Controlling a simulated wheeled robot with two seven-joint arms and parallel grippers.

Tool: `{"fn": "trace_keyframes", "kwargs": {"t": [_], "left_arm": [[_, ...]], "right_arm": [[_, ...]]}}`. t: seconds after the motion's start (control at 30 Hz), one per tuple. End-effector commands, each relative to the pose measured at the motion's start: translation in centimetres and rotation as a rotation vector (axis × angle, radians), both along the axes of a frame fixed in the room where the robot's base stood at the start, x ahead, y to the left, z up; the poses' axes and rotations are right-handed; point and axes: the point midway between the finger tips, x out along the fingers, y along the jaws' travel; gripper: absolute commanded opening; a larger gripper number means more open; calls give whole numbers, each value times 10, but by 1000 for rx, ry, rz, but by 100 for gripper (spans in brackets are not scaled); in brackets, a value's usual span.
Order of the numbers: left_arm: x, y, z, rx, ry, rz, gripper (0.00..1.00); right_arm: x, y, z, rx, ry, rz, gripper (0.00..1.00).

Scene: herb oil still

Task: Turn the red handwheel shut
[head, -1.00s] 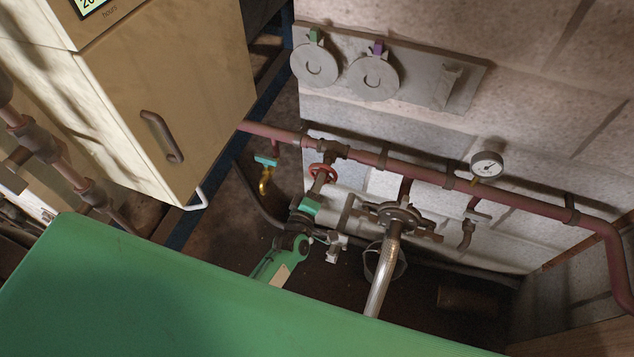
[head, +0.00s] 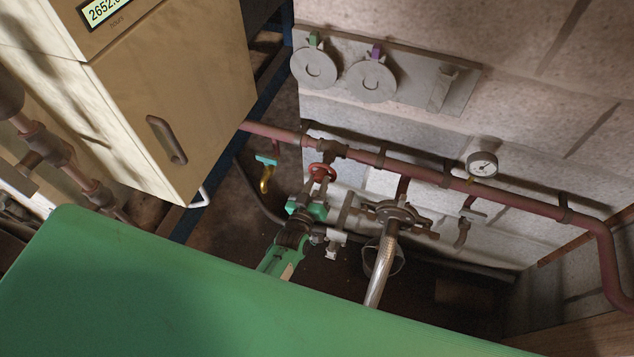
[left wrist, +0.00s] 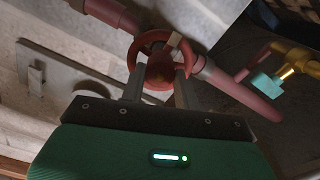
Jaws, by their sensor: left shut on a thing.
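The red handwheel (head: 321,171) sits on a valve at the dull red pipe (head: 352,154), left of centre in the head view. In the left wrist view the handwheel (left wrist: 158,62) is straight ahead, a ring around a red hub. My left gripper (head: 319,186) reaches it from below. Its two fingers (left wrist: 158,90) are at the near part of the wheel and shut on it. The exact contact of the fingertips is partly hidden by the wheel. My right gripper is not in view.
A tap with a teal handle (head: 266,161) hangs left of the wheel. A round dark fitting (head: 397,214) with a silvery hose (head: 382,265) and a pressure gauge (head: 482,164) are to the right. A beige cabinet (head: 170,100) stands at left.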

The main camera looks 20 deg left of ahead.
Motion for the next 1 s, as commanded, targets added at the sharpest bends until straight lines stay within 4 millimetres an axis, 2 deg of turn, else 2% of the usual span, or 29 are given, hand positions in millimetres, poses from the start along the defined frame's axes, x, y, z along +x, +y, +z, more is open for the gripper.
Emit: {"fn": "trace_keyframes", "kwargs": {"t": [0.3,0.87,0.9,0.97,1.0], "left_arm": [[-1,-1,-2,124,0,-1,9],[-1,-1,-2,151,-1,-1,9],[-1,-1,-2,151,-1,-1,40],[-1,-1,-2,151,-1,-1,51],[-1,-1,-1,150,-2,-1,53]], "right_arm": [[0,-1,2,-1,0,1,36],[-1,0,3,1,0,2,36],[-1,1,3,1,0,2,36],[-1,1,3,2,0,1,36],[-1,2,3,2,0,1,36]]}}
